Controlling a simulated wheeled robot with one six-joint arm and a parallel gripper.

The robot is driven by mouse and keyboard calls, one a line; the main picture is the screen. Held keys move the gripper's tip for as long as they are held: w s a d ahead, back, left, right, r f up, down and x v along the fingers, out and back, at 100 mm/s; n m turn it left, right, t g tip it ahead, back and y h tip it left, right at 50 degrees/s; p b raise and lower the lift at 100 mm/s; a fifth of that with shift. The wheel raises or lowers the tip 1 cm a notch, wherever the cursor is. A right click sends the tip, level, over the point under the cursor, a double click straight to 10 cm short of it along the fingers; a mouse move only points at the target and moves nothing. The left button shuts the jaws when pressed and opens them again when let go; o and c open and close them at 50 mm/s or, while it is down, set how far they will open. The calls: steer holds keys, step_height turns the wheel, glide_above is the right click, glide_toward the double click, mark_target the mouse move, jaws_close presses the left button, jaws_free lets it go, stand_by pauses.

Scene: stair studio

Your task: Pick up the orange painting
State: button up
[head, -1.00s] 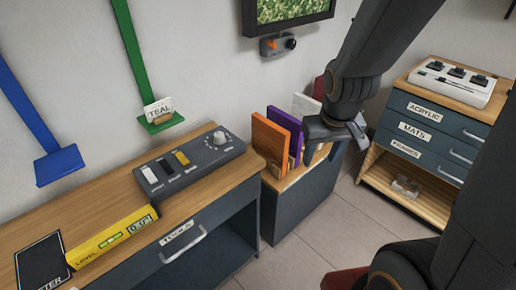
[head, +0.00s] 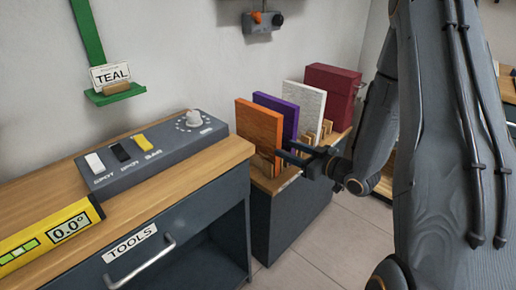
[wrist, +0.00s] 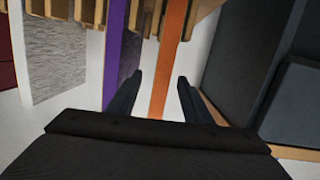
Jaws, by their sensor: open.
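The orange painting (head: 258,131) stands upright in a wooden slotted rack on a low cabinet, the nearest of several panels. In the wrist view the orange painting (wrist: 169,62) shows as a narrow edge between my two fingers. My gripper (wrist: 158,88) is open, one finger on each side of that edge, with no clear contact. In the head view my gripper (head: 284,152) reaches in from the right at the orange painting's right edge. A purple panel (head: 287,104) stands just behind it. In the wrist view the purple panel (wrist: 117,50) is left of my left finger.
A white panel (head: 307,98) and a dark red box (head: 333,92) stand farther back on the low cabinet (head: 290,222). The tools bench (head: 150,210), with a switch panel (head: 153,150) and yellow level (head: 50,232), is at left. Floor shows at lower right.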

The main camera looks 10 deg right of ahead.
mark_target(273, 147)
steer(key=shift+w+a+f+t+y+b, duration=0.15)
steer(key=shift+w+a+f+y+b, duration=0.25)
steer(key=shift+w+a, duration=0.45)
steer(key=shift+w+a+f+t+y+b, duration=0.1)
steer(key=shift+w+a+f+y+b, duration=0.2)
steer(key=shift+w+a, duration=0.55)
steer(key=shift+w+a+f+t+y+b, duration=0.15)
steer(key=shift+w+a+f+y+b, duration=0.25)
steer(key=shift+w, duration=0.75)
jaws_close()
